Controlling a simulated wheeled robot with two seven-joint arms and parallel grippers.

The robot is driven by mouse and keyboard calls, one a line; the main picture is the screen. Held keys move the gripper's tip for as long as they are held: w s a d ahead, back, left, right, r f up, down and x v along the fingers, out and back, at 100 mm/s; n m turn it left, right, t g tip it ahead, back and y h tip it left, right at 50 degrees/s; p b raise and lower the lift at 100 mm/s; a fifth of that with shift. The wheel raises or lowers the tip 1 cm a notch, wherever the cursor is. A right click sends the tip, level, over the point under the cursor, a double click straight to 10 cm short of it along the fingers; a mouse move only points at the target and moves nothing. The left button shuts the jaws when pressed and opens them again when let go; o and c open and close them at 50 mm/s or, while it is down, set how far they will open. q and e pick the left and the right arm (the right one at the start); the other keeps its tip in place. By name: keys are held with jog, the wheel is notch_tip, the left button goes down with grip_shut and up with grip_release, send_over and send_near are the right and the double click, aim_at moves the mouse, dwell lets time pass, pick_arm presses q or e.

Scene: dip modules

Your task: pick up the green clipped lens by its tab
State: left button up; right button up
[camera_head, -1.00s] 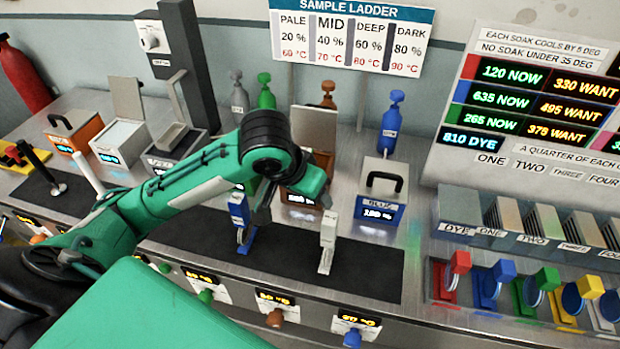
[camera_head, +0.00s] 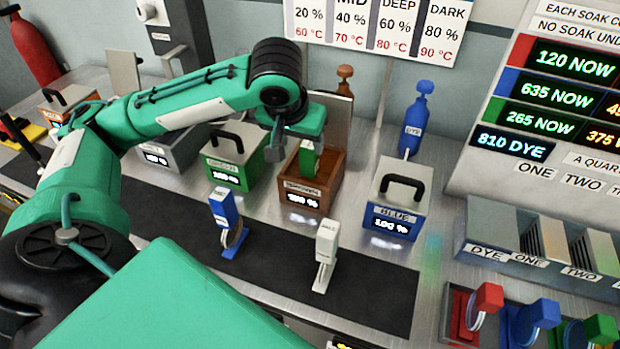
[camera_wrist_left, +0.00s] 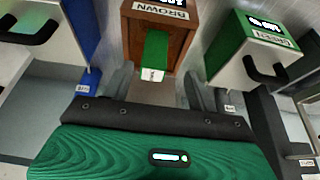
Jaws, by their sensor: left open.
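A green clipped lens stands in the open brown bath (camera_head: 318,178). Its green tab (camera_head: 308,160) sticks up above the wooden rim; the lens itself is hidden inside. In the left wrist view, the green tab (camera_wrist_left: 155,50) with a white label at its end lies between my finger tips. My left gripper (camera_head: 290,146) is open over the brown bath, close to the tab, with nothing held. It also shows in the left wrist view (camera_wrist_left: 158,88), its fingers apart either side of the tab. Another green-topped piece (camera_head: 600,329) sits in the rack at bottom right. My right gripper is out of view.
A lidded green bath (camera_head: 232,158) stands left of the brown one, a lidded blue bath (camera_head: 397,200) to its right. A blue clip (camera_head: 224,212) and a white clip (camera_head: 326,245) stand on the dark mat (camera_head: 375,285). A blue dye bottle (camera_head: 415,125) stands behind.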

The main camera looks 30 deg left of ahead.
aim_at(309, 158)
pick_arm(q)
jog(key=x, duration=0.8)
jog(key=shift+w+d, duration=0.15)
jog(key=shift+d, duration=0.25)
grip_shut()
jog(key=shift+r, duration=0.1)
